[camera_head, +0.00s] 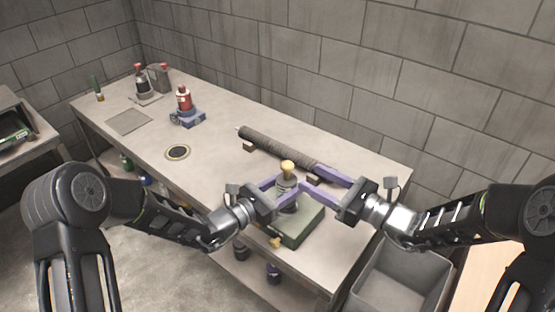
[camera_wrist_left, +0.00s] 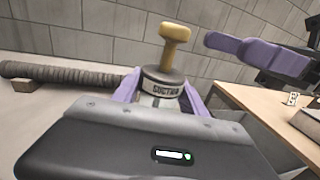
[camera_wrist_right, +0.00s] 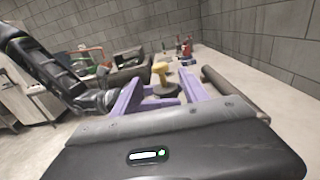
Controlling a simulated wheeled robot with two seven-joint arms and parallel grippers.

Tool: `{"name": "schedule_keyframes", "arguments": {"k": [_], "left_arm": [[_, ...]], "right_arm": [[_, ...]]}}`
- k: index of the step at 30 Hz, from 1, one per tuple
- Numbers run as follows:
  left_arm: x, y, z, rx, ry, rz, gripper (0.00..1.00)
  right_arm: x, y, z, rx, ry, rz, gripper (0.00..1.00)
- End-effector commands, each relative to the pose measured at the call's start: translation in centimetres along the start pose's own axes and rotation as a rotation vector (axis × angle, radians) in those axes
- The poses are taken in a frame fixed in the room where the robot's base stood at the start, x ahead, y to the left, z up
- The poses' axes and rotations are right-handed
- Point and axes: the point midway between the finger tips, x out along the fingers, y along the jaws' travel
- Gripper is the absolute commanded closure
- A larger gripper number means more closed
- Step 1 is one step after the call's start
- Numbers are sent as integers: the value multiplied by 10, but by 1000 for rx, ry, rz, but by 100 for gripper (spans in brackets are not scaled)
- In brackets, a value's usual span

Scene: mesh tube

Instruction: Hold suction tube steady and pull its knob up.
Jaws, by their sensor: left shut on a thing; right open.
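The suction tube (camera_wrist_left: 160,84) is a short upright cylinder with a dark top collar and a label reading "SUCTION". Its yellow knob (camera_head: 288,167) stands on top; it also shows in the left wrist view (camera_wrist_left: 174,42) and the right wrist view (camera_wrist_right: 160,72). The tube stands at a green base block (camera_head: 300,230). My left gripper (camera_head: 284,191) is shut on the tube's body, one purple finger on each side. My right gripper (camera_head: 325,182) is open, to the right of the knob and apart from it. The tube's lower part is partly hidden by the fingers.
A ribbed dark hose (camera_head: 275,147) lies on blocks behind the tube. A red bottle device (camera_head: 184,100) and a black ring (camera_head: 177,152) are farther left on the table (camera_head: 215,150). A grey bin (camera_head: 400,275) stands below the right table edge. A brick wall is behind.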

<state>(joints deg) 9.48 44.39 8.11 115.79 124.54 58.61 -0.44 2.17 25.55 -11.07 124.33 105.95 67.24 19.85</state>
Motion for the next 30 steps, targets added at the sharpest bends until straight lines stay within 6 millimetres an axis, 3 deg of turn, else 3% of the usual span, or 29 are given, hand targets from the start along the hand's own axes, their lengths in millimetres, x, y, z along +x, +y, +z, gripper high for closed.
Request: {"name": "schedule_keyframes", "arguments": {"k": [8, 21, 30], "left_arm": [[0, 0, 0, 0, 0, 0, 99], [0, 0, 0, 0, 0, 0, 99], [0, 0, 0, 0, 0, 0, 99]], "right_arm": [[27, 1, 0, 0, 0, 4, 48], [106, 1, 0, 0, 0, 4, 48], [120, 0, 0, 1, 0, 1, 48]]}}
